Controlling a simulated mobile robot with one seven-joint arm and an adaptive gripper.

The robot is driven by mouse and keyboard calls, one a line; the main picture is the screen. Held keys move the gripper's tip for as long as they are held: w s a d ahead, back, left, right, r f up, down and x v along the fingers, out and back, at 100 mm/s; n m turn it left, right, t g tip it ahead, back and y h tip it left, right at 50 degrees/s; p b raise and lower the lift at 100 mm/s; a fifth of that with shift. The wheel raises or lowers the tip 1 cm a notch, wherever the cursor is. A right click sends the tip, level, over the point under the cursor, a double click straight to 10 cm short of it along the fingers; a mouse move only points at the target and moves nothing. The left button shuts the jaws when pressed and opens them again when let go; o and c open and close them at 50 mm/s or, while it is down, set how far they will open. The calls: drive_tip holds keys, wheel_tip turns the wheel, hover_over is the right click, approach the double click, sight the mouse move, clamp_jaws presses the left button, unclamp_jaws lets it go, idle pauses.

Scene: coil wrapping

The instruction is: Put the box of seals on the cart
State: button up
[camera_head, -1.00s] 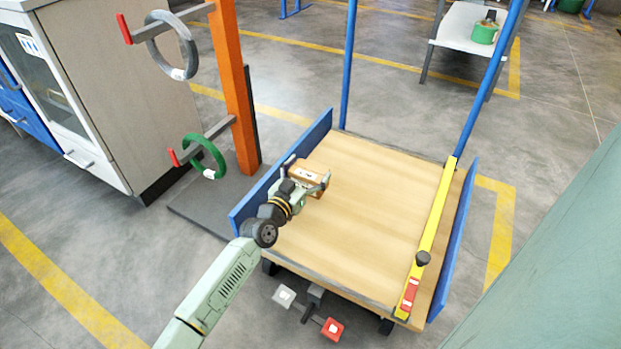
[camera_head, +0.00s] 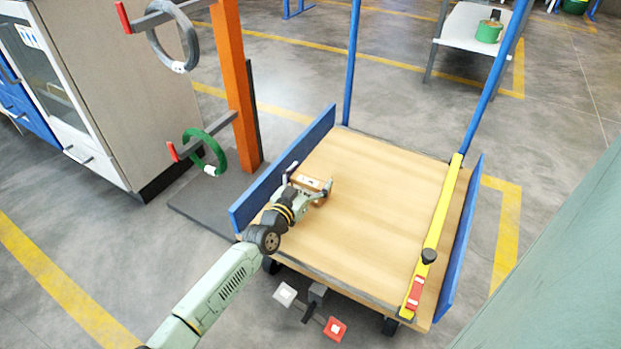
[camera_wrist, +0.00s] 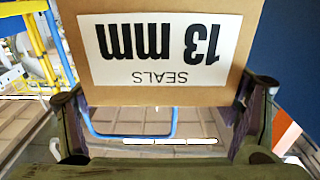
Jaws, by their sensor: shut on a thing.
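The box of seals (camera_wrist: 170,92) is brown cardboard with a white label reading "SEALS 13 mm", upside down in the wrist view. It also shows small in the head view (camera_head: 311,183). My gripper (camera_head: 309,190) is shut on the box, with one finger on each side in the wrist view (camera_wrist: 165,112). The box is over the left part of the deck, near the left side board. I cannot tell whether the box touches the deck.
A yellow bar (camera_head: 437,230) with a dark knob and a red part lies along the deck's right side. An orange rack (camera_head: 238,90) with a grey coil (camera_head: 172,42) and a green coil (camera_head: 205,152) stands left of the cart. The deck's middle is clear.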

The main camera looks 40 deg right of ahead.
drive_tip(key=o, duration=1.8)
drive_tip(key=shift+f, duration=0.15)
drive_tip(key=shift+r+p, duration=0.3)
drive_tip(key=shift+p, duration=0.1)
drive_tip(key=v, duration=0.7)
drive_tip(key=shift+s+a+r, duration=0.1)
drive_tip(key=shift+a+r, duration=0.15)
drive_tip(key=shift+r, duration=0.1)
